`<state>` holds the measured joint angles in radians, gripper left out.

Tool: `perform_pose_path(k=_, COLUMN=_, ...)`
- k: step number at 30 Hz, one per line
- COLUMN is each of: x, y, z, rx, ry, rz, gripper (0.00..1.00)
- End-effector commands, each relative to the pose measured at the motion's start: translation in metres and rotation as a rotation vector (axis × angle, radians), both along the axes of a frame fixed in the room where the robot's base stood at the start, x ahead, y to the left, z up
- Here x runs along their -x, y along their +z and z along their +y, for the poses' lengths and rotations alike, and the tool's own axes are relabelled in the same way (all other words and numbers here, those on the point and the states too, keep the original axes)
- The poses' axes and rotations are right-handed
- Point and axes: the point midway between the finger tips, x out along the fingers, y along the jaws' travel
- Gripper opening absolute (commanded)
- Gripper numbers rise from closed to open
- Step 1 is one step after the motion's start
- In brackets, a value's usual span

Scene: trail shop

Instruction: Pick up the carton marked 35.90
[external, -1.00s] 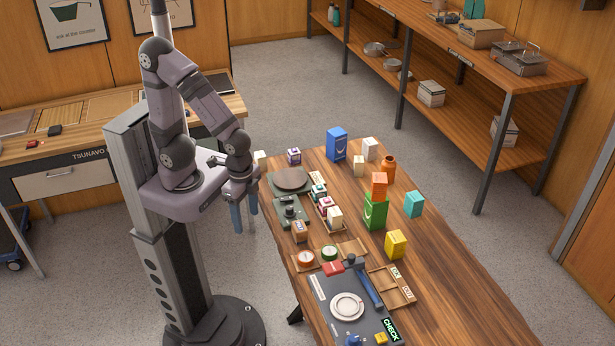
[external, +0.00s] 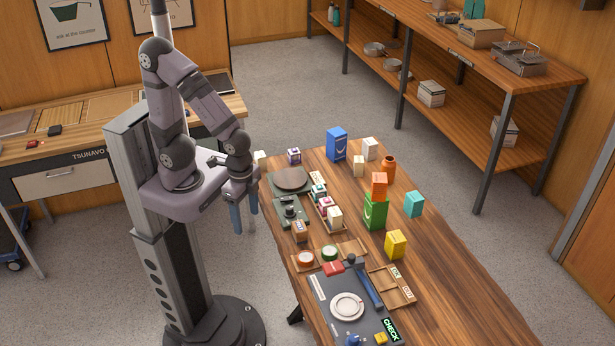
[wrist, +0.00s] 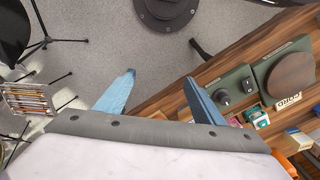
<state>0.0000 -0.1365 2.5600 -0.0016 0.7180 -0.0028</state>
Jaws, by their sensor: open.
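Several cartons stand on the wooden table in the external view: a blue one (external: 336,145), a green one (external: 375,213) with an orange one (external: 379,181) on top, a yellow one (external: 396,244), a teal one (external: 413,204), a purple-and-white one (external: 294,156) and small white ones such as this white box (external: 370,148). No price marking is legible, so I cannot tell which is marked 35.90. My gripper (external: 244,219) hangs open and empty beyond the table's left edge, apart from all cartons. In the wrist view its two blue fingers (wrist: 159,76) are spread over the floor.
A scale with a round dark plate (external: 291,179) stands at the table's far left. Small packages sit in a tray (external: 341,228) beside it. The table's right side is largely clear.

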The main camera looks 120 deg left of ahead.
Motion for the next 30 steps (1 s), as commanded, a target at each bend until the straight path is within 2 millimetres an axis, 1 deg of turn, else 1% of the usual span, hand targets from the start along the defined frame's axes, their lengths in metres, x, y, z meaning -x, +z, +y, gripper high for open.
perform_pose_path(k=5, x=-0.005, y=-0.001, z=-0.002, rx=0.006, ry=0.001, rz=-0.011, gripper=0.62)
perform_pose_path(k=8, x=-0.022, y=-0.005, z=-0.009, rx=0.029, ry=0.008, rz=-0.053, gripper=0.62)
perform_pose_path(k=10, x=-0.043, y=-0.008, z=-0.017, rx=0.054, ry=0.019, rz=-0.108, gripper=0.62)
perform_pose_path(k=11, x=-0.055, y=-0.010, z=-0.021, rx=0.066, ry=0.027, rz=-0.138, gripper=0.62)
perform_pose_path(k=14, x=-0.105, y=-0.015, z=-0.034, rx=0.108, ry=0.063, rz=-0.267, gripper=0.62)
perform_pose_path(k=15, x=-0.128, y=-0.016, z=-0.038, rx=0.121, ry=0.084, rz=-0.328, gripper=0.62)
perform_pose_path(k=17, x=-0.164, y=-0.017, z=-0.041, rx=0.131, ry=0.123, rz=-0.425, gripper=0.62)
perform_pose_path(k=18, x=-0.189, y=-0.018, z=-0.041, rx=0.131, ry=0.153, rz=-0.492, gripper=0.62)
perform_pose_path(k=20, x=-0.222, y=-0.018, z=-0.038, rx=0.120, ry=0.202, rz=-0.590, gripper=0.62)
perform_pose_path(k=21, x=-0.243, y=-0.018, z=-0.033, rx=0.104, ry=0.236, rz=-0.651, gripper=0.62)
perform_pose_path(k=23, x=-0.269, y=-0.017, z=-0.023, rx=0.072, ry=0.288, rz=-0.736, gripper=0.62)
perform_pose_path(k=24, x=-0.284, y=-0.017, z=-0.015, rx=0.044, ry=0.323, rz=-0.788, gripper=0.62)
perform_pose_path(k=27, x=-0.313, y=-0.019, z=0.009, rx=-0.046, ry=0.413, rz=-0.903, gripper=0.62)
perform_pose_path(k=30, x=-0.330, y=-0.021, z=0.034, rx=-0.155, ry=0.497, rz=-0.994, gripper=0.62)
